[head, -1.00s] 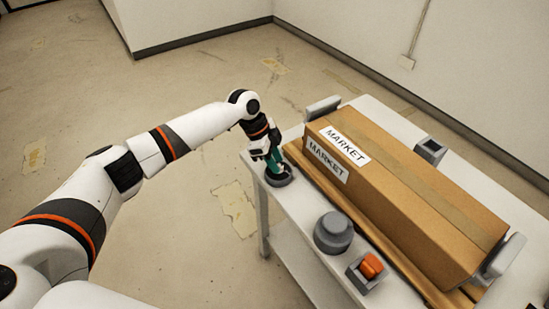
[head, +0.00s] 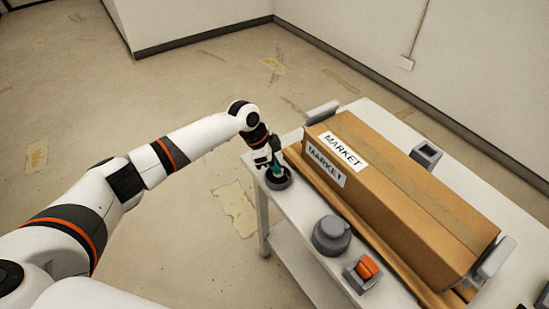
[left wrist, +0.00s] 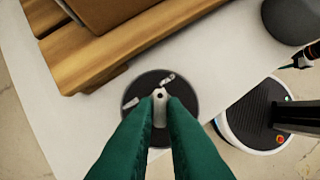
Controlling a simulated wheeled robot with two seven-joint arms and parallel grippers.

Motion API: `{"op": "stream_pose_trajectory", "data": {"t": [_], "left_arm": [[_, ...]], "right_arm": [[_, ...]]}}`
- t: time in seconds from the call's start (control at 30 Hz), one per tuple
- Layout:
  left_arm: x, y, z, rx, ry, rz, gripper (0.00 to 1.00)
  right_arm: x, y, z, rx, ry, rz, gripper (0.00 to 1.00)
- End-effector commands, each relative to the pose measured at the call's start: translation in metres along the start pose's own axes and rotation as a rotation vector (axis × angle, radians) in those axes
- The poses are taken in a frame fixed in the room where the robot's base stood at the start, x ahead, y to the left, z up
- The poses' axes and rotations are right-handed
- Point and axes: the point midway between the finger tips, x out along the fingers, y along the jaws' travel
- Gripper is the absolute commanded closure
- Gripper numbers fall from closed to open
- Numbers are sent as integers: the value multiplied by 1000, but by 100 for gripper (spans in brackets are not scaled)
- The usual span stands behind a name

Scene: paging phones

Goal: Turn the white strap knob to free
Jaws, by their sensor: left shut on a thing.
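The white strap knob (left wrist: 160,97) shows as a small pale piece at the middle of a dark round base (left wrist: 143,83) in the left wrist view. The base sits at the near left corner of the white table (head: 299,210). In the head view the dark base (head: 278,183) shows under my left gripper (head: 275,172), which hides the knob there. The green fingers of the left gripper (left wrist: 160,104) are shut on the knob from both sides. Two small pale marks lie on the base, one above the knob and one to its left. My right gripper is outside the head view; a dark part at the left wrist view's right edge may be it.
A cardboard box (head: 400,205) marked MARKET lies on a wooden pallet (head: 330,197) beside the knob. A grey round dome (head: 332,233) and an orange switch (head: 367,267) stand farther along the near edge. A small grey holder (head: 427,153) stands beyond the box.

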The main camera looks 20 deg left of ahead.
Motion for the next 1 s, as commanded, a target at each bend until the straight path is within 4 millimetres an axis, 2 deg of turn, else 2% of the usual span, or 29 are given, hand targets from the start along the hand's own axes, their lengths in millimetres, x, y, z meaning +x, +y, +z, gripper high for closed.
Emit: {"op": "stream_pose_trajectory", "data": {"t": [0.03,0.4,1.0], "left_arm": [[-6,-2,2,-36,0,12,100],[-6,-6,4,-360,0,145,100],[-2,-11,8,-885,0,362,100]], "right_arm": [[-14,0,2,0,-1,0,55],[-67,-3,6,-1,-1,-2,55],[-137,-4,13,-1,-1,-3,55]]}}
